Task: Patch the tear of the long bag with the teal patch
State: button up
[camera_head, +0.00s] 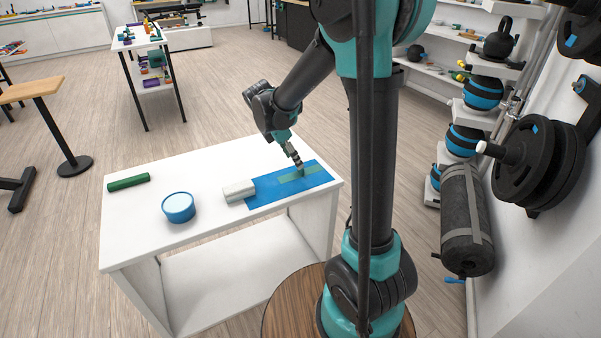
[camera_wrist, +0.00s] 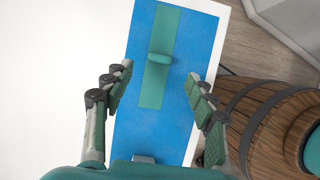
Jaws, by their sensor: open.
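The teal patch (camera_head: 312,170) lies flat on a blue mat (camera_head: 262,190) on the white table. In the wrist view the patch (camera_wrist: 153,88) is a long teal strip with a raised rounded tab (camera_wrist: 159,59) across its middle. My gripper (camera_head: 298,164) is over the patch. In the wrist view my gripper (camera_wrist: 160,89) is open and empty, its fingers on either side of the strip. A long dark bag (camera_head: 466,212) with grey straps hangs by the right wall. I cannot make out a tear on it.
On the white table (camera_head: 150,222), a grey roll (camera_head: 239,190) sits at the mat's left end. A blue tub (camera_head: 178,207) and a green cylinder (camera_head: 128,182) stand or lie farther left. Weight plates (camera_head: 545,165) and a ball rack (camera_head: 466,138) crowd the right wall.

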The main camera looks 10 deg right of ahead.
aim_at(301, 170)
jog(key=shift+x, duration=2.85)
jog(key=shift+w+d+r, duration=0.1)
jog(key=shift+d, duration=0.05)
jog(key=c, duration=1)
jog(key=shift+c, duration=0.2)
